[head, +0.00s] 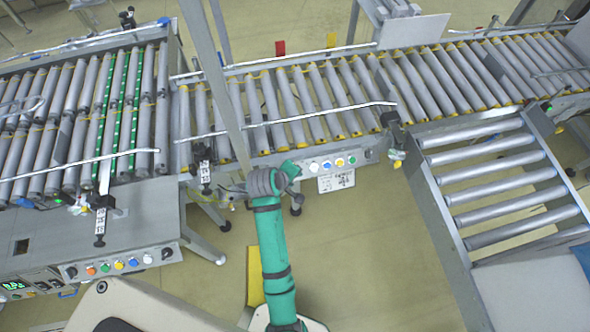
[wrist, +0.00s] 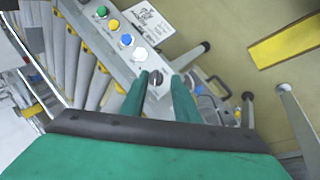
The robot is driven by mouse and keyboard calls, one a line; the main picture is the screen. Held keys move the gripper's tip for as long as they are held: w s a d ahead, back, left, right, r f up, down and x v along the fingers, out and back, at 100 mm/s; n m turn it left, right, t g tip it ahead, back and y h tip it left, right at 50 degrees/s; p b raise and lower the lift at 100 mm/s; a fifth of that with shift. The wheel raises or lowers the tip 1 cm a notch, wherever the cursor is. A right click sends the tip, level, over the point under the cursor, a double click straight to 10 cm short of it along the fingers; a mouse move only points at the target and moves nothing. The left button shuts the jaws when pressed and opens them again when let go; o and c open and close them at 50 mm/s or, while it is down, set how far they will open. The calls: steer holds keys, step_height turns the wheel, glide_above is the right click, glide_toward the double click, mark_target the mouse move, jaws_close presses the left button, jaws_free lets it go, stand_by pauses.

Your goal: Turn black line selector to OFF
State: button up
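The black line selector (wrist: 155,77) is a small dark knob at the near end of a grey button panel in the wrist view. It shows between the two green fingers of my gripper (wrist: 160,78). The fingers are apart, with a gap on each side of the knob, and I see no clear contact. Its OFF mark cannot be read. In the head view my gripper (head: 293,170) is at the left end of the panel (head: 332,163) under the middle conveyor, and it hides the selector there.
The panel's white button (wrist: 140,54) is close to the fingers; blue, yellow and green buttons follow. A paper label (wrist: 150,22) is beside them. Conveyor rollers (head: 330,95) run behind. Another panel (head: 120,265) with black knobs is at lower left. A table leg (wrist: 297,115) stands at right.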

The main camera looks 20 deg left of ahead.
steer(key=w+a+r+n+g, duration=0.1)
steer(key=a+r, duration=0.2)
steer(key=a, duration=0.1)
steer(key=shift+h, duration=0.3)
steer(key=x, duration=1)
steer(key=shift+w+d+r, duration=0.15)
steer(key=shift+w+r, duration=0.05)
steer(key=shift+w, duration=0.05)
steer(key=shift+w+d+f, duration=0.1)
steer(key=shift+d+f, duration=0.05)
steer(key=shift+f, duration=0.15)
steer(key=shift+a, duration=0.25)
jaws_close()
